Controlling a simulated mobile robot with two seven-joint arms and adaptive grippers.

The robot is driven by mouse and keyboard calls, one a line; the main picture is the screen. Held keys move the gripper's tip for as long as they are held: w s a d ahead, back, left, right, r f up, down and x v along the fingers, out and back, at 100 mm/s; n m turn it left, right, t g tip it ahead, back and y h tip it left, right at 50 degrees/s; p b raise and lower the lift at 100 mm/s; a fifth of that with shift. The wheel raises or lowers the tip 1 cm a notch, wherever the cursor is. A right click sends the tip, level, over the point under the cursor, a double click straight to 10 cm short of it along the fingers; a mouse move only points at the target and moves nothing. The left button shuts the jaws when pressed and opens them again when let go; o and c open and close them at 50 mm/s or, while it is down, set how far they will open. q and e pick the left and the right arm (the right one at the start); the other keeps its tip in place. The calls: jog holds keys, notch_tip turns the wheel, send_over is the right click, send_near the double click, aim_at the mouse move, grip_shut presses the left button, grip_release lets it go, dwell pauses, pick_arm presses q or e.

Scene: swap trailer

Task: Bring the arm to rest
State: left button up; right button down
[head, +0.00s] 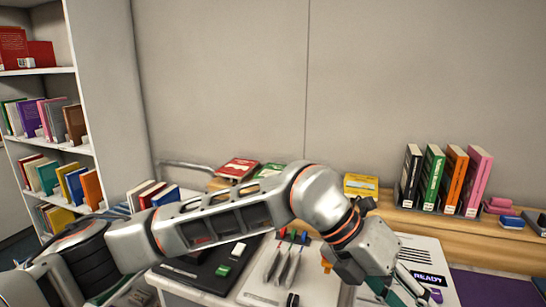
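My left arm comes in from the lower left, crosses the middle of the head view and bends down at a rounded grey joint. My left gripper (408,290) points down at the bottom edge, over or beside a white sheet with a dark "READY" label (430,279). Its fingertips are small and partly cut off, so I cannot tell whether it is open or shut. My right arm and gripper are not in view.
A wooden ledge (485,246) along the wall bears upright books (444,180) and flat books (361,186). Behind my arm, a worktop bears a black tray (212,272) and several slim tools (284,262). A bookshelf (50,148) stands left. The wall above is clear.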

pick_arm(q)
jog(key=s+d+r+n+g+h, duration=0.2)
jog(key=s+r+n+g+h, duration=0.15)
jog(key=r+h, duration=0.3)
jog(key=w+a+r+n+t+h, duration=0.25)
jog(key=w+n+h, duration=0.2)
jog(key=h, duration=0.25)
jog(key=w+a+f+n+t+y, duration=0.4)
jog(key=w+a+f+n+t, duration=0.2)
jog(key=a+f+n+t, duration=0.45)
jog(key=w+a+f+n+t+y, duration=0.3)
jog(key=w+a+f+n+t, duration=0.35)
jog(key=n+t, duration=0.5)
jog(key=s+a+f+n+g+y, duration=0.1)
jog(key=s+a+f+n+y, duration=0.25)
jog(key=a+f, duration=0.4)
jog(key=s+a+f+n+g+y, duration=0.25)
jog(key=s+a+f+y, duration=0.2)
jog(key=f, duration=0.55)
jog(key=s+a+f+n+g+y, duration=0.1)
jog(key=s+a+f+n+y, duration=0.25)
jog(key=a+f, duration=0.45)
jog(key=s+a+f+n+g, duration=0.1)
jog(key=s+a+f+g, duration=0.2)
jog(key=s+f, duration=0.5)
jog(key=shift+s+a+f+n+y+p, duration=0.3)
jog(key=shift+a+f+n+y+p, duration=0.1)
jog(key=shift+a, duration=0.45)
